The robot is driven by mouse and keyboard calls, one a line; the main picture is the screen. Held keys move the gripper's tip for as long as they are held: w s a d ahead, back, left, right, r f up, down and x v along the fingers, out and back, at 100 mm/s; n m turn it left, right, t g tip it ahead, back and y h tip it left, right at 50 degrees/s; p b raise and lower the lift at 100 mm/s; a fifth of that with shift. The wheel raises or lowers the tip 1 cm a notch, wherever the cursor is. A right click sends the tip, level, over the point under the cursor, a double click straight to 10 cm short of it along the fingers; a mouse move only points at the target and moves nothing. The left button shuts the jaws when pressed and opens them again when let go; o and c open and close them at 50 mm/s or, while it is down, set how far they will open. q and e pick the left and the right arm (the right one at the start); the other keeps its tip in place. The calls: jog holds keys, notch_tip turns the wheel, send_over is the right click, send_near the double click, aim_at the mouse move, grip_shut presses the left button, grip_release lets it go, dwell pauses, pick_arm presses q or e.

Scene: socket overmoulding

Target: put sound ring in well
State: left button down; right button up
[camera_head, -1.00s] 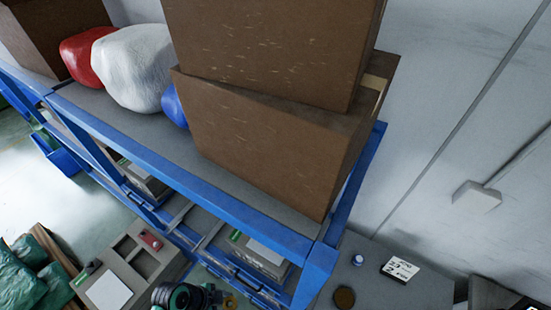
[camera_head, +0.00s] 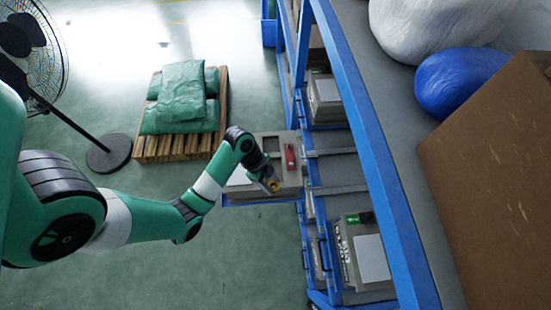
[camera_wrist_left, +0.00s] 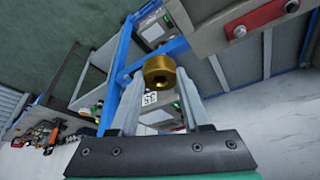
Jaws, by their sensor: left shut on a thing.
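My left gripper (camera_head: 273,184) hangs over a grey bench tray (camera_head: 268,143) beside the blue rack. In the left wrist view its two fingers (camera_wrist_left: 160,88) are shut on a brass ring (camera_wrist_left: 159,70) with a dark central hole. The ring is held at the fingertips, clear of any surface. In the head view the ring is a small golden spot (camera_head: 274,187). I cannot make out a well for it in these views. My right gripper is out of view.
A red part (camera_head: 290,157) lies on the tray. Blue rack posts (camera_head: 375,130) stand close on the right. A pallet with green sacks (camera_head: 183,95) and a fan (camera_head: 30,40) are left.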

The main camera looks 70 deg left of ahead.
pick_arm(q)
jog(key=w+a+f+b, duration=0.1)
jog(key=a+f, duration=0.1)
jog(key=a, duration=0.1)
jog(key=w+a+f+b, duration=0.1)
jog(key=a+f, duration=0.2)
jog(key=w+a+f+b, duration=0.1)
jog(key=a+f, duration=0.2)
jog(key=a, duration=0.1)
jog(key=shift+w, duration=0.35)
notch_tip(320, 180, down, 3)
jog(key=shift+a+b, duration=0.15)
jog(key=shift+b, duration=0.7)
jog(key=shift+f, duration=0.25)
jog(key=shift+f, duration=0.2)
jog(key=shift+c, duration=1.8)
grip_release()
jog(key=shift+r, duration=0.15)
